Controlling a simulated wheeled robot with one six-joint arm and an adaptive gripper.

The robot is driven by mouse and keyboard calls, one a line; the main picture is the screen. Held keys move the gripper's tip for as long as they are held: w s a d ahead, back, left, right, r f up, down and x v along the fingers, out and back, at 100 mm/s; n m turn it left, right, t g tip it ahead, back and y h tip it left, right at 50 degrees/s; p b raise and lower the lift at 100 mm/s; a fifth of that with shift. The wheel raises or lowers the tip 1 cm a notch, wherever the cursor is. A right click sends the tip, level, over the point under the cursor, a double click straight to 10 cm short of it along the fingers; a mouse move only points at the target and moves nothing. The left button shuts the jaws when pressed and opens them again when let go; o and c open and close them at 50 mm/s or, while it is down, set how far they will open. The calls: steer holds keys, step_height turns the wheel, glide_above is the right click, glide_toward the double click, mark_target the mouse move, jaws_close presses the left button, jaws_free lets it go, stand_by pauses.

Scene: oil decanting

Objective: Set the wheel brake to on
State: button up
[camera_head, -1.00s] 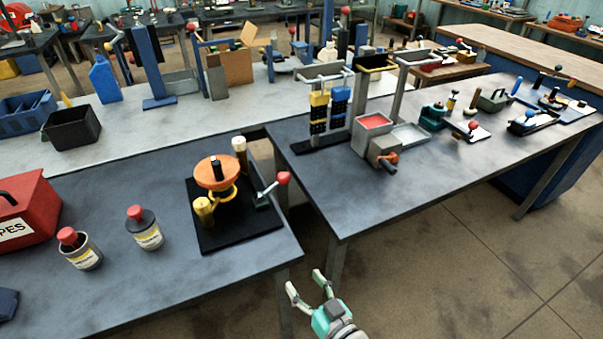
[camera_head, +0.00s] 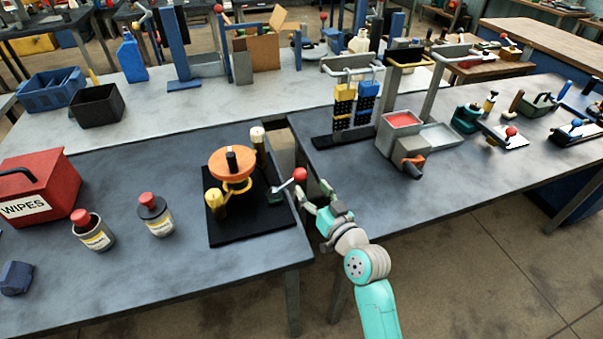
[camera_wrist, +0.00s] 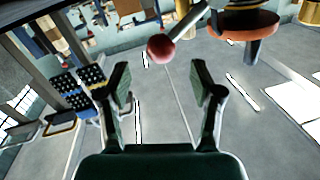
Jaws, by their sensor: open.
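The orange wheel (camera_head: 232,163) sits on a black base plate (camera_head: 262,226) near the right edge of the left bench. A lever (camera_head: 284,186) beside it, the likely wheel brake, ends in a red knob (camera_head: 300,174) and points up and right. My gripper (camera_head: 314,188) is open and empty, just below and right of the knob. In the wrist view the red knob (camera_wrist: 161,48) shows beyond the gap between my open fingertips (camera_wrist: 160,75), apart from them. The orange wheel (camera_wrist: 243,24) is at the upper right there.
A yellow post (camera_head: 216,203) and a cream-topped post (camera_head: 257,142) stand beside the wheel. Two red-capped cans (camera_head: 156,217) and a red wipes box (camera_head: 42,185) are to the left. The right bench (camera_head: 350,190) lies close behind my gripper, across a narrow gap.

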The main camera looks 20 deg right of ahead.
mark_target(304, 180)
steer(key=w, duration=0.2)
steer(key=w+a, duration=0.1)
steer(key=w, duration=0.4)
steer(key=shift+a, duration=0.15)
jaws_close()
